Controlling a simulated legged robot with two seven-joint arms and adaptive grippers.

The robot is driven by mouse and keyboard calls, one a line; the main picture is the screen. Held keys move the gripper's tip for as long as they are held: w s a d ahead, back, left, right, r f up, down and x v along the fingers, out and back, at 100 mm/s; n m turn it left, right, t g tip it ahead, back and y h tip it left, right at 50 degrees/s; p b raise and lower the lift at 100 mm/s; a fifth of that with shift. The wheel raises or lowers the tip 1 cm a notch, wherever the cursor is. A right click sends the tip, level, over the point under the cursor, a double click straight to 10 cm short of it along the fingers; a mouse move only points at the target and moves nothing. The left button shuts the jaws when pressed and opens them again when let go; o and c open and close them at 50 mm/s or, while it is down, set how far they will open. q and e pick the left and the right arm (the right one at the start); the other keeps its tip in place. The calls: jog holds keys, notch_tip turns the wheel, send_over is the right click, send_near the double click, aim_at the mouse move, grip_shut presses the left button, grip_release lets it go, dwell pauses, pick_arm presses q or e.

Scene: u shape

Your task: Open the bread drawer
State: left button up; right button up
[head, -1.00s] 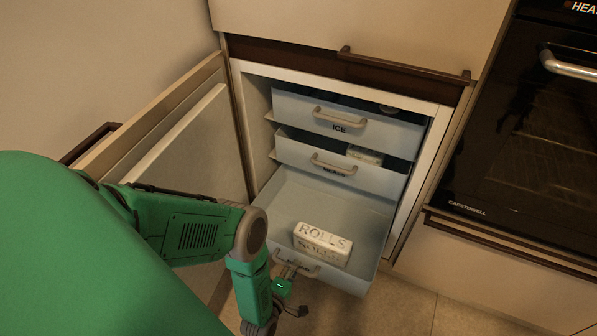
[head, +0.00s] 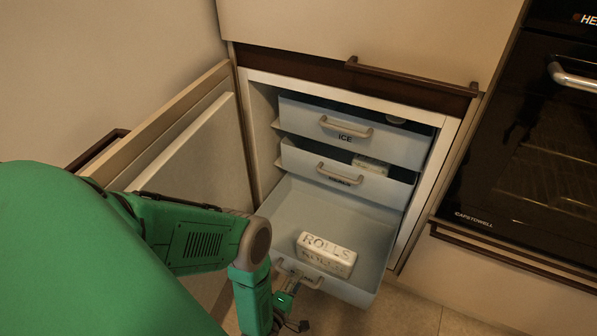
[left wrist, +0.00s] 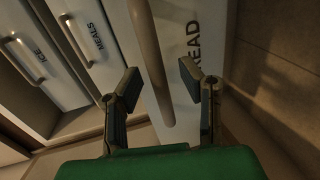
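The bread drawer (head: 372,243) is the lowest of the freezer drawers and stands pulled far out. A white box marked ROLLS (head: 326,254) lies inside it. Its curved handle (head: 299,274) is on the front; in the left wrist view the handle (left wrist: 151,62) runs between my fingers, beside the letters READ. My left gripper (left wrist: 160,84) is open, with a finger on each side of the handle and gaps visible. In the head view the left gripper (head: 286,300) is low at the drawer front, partly hidden by my arm. My right gripper is not in view.
The ICE drawer (head: 345,137) and the MEALS drawer (head: 350,185) sit above, less far out. The freezer door (head: 195,150) stands open at the left. An oven (head: 530,150) is at the right. Some floor (head: 405,312) is clear below right.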

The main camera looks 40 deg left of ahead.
pick_arm(q)
jog(key=v, duration=0.6)
jog(key=shift+s, duration=0.2)
